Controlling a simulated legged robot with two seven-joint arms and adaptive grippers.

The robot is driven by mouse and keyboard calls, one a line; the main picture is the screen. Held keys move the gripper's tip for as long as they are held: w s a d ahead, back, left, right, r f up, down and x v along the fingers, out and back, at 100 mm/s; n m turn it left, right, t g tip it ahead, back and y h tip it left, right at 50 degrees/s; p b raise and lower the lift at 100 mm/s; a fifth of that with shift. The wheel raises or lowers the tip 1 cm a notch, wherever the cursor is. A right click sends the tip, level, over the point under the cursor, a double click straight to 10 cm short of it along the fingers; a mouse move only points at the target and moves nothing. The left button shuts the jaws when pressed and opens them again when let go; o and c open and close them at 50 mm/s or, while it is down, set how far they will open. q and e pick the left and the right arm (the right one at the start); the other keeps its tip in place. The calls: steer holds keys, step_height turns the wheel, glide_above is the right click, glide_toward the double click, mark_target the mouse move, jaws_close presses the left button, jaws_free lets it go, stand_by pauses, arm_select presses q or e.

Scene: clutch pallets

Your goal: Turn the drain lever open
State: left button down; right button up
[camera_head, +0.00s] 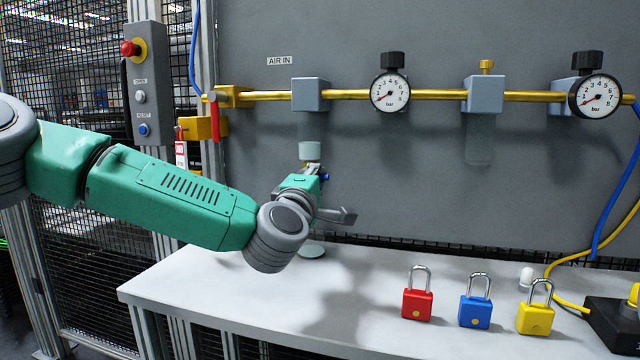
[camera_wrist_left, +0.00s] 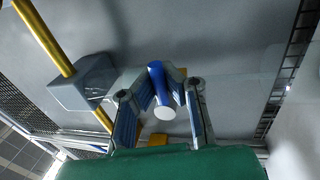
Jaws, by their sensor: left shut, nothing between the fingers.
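The drain lever shows as a small blue piece (camera_head: 325,177) below the pale bowl (camera_head: 310,151) under the air line's first grey block. In the left wrist view the blue lever (camera_wrist_left: 156,80) has a pale round end and lies in front of and between my finger links. My left gripper (camera_head: 325,196) is at the lever, partly hidden by its own wrist in the head view. Its fingers (camera_wrist_left: 162,90) are shut with nothing held. Whether they touch the lever I cannot tell. My right gripper is not in view.
A white bench (camera_head: 375,270) lies below, with red (camera_head: 417,305), blue (camera_head: 475,312) and yellow (camera_head: 535,318) padlocks at its right. A yellow pipe (camera_head: 440,95) with gauges runs along the grey panel. A red handle (camera_head: 214,118) hangs at left. The bench's middle is clear.

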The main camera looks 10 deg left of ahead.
arm_select(q)
steer(key=shift+s+f, duration=0.1)
steer(key=shift+f, duration=0.35)
steer(key=c, duration=1.6)
jaws_free()
steer(key=shift+a+r, duration=0.15)
steer(key=shift+r, duration=0.15)
